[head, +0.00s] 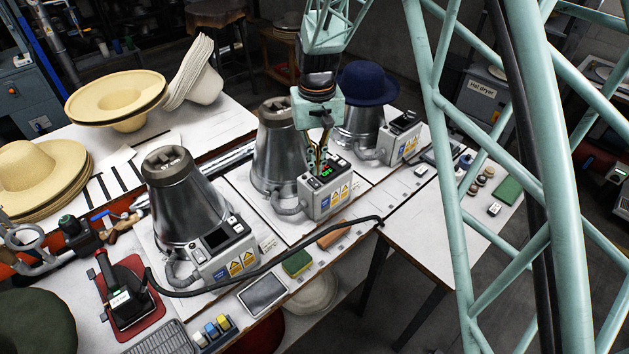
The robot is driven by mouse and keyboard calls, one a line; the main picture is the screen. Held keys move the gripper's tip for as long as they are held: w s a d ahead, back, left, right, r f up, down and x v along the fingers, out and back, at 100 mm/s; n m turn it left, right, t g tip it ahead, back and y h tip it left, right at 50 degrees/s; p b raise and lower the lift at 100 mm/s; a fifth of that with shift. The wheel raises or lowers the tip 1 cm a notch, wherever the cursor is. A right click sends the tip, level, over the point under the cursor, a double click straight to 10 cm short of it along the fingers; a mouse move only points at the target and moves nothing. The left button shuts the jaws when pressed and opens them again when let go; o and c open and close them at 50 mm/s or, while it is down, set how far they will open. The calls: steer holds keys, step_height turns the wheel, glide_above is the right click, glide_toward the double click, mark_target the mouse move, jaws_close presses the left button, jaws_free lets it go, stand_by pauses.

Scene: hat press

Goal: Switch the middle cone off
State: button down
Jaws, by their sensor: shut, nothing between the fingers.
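Three metal cones stand in a row on the white table, each with a grey control box at its front right. The middle cone (277,150) is bare on top, and its control box (329,200) carries yellow and blue warning labels. Green and red lights show on that box's top panel (325,177). My gripper (320,169) points down just over this panel, with its fingers shut and empty. I cannot tell whether the fingertips touch the panel. The arm and fingers hide part of the panel and the cone's right side.
The near cone (185,200) has a dark display on its box. The far cone bears a dark blue hat (367,83). Straw hats (118,95) stand at the left. An iron (122,300) sits on a red mat.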

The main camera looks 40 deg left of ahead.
steer(key=shift+r+p, duration=0.3)
steer(key=shift+r, duration=0.5)
steer(key=w+d+r+n+b, duration=0.1)
steer(key=d+r, duration=0.4)
steer(key=d, duration=0.9)
steer(key=w+d+r+n+t+h, duration=0.15)
steer(key=d+r, duration=0.45)
steer(key=d, duration=0.9)
steer(key=w+d+r+b, duration=0.15)
steer(key=d+r, duration=0.35)
steer(key=d, duration=0.9)
steer(key=s+d+r+m+b, duration=0.1)
steer(key=s+d+r+m, duration=0.25)
steer(key=s+d, duration=0.35)
steer(key=s+d+r+m+b, duration=0.2)
steer(key=s+d+r, duration=0.2)
steer(key=s+d, duration=0.3)
steer(key=s+d+m+t+b, duration=0.1)
steer(key=s+d+m+b, duration=0.1)
steer(key=s, duration=0.7)
steer(key=s+d+f+m+t+y+b, duration=0.1)
steer(key=s+d+m, duration=0.3)
steer(key=s, duration=0.5)
steer(key=shift+f+m+b, duration=0.15)
steer(key=shift+m+b, duration=0.15)
steer(key=shift+b, duration=0.05)
